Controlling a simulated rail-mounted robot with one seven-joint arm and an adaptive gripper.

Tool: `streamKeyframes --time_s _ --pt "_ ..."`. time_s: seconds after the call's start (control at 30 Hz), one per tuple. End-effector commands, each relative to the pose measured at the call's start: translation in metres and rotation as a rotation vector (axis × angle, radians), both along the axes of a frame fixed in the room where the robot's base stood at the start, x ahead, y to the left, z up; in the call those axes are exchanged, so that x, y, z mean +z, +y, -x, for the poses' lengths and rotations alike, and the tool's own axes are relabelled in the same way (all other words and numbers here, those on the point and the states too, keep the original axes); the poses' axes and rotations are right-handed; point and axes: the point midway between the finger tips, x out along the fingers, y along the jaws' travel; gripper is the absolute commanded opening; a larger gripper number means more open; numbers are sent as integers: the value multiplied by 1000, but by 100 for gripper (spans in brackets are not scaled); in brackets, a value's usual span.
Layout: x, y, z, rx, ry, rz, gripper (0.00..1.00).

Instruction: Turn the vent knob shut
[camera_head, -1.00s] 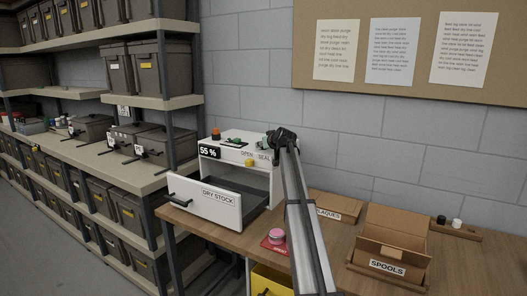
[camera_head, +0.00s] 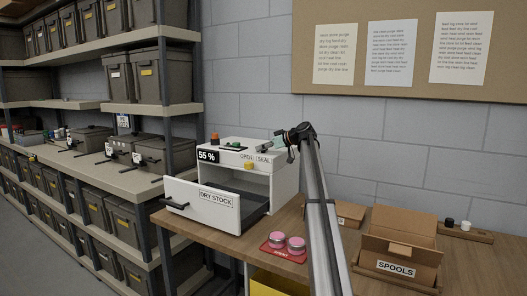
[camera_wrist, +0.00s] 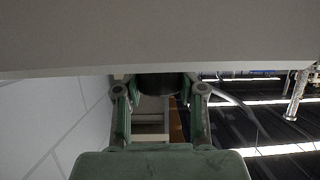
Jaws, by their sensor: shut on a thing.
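The white dry cabinet (camera_head: 284,186) stands on the wooden bench with a 55 % display. A yellow knob (camera_head: 248,166) sits on its front, below the word OPEN and left of SEAL. An orange knob (camera_head: 214,136) and a green piece (camera_head: 235,145) are on its top. My gripper (camera_head: 283,141) is at the cabinet's upper right corner, apart from the yellow knob. In the wrist view my gripper (camera_wrist: 160,103) is shut on a dark thing (camera_wrist: 158,86), partly hidden. A broad pale surface (camera_wrist: 150,35) fills the top of that view; I cannot tell what it is.
The cabinet's drawer marked DRY STOCK (camera_head: 200,203) stands open. Two pink-topped pieces (camera_head: 277,239) sit on a red mat (camera_head: 290,255). A SPOOLS carton (camera_head: 400,245) is at the right. Shelves of grey bins (camera_head: 165,80) stand at left.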

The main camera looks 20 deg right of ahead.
Motion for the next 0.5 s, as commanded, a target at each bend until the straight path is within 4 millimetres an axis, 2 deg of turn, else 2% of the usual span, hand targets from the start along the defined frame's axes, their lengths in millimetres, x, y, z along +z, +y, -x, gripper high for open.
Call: streamKeyframes --time_s 0.4,0.43,0.5 --pt "-2 0 0 9 3 2 5" --pt "-2 0 0 9 3 2 46" --pt "-2 0 0 9 3 2 66"
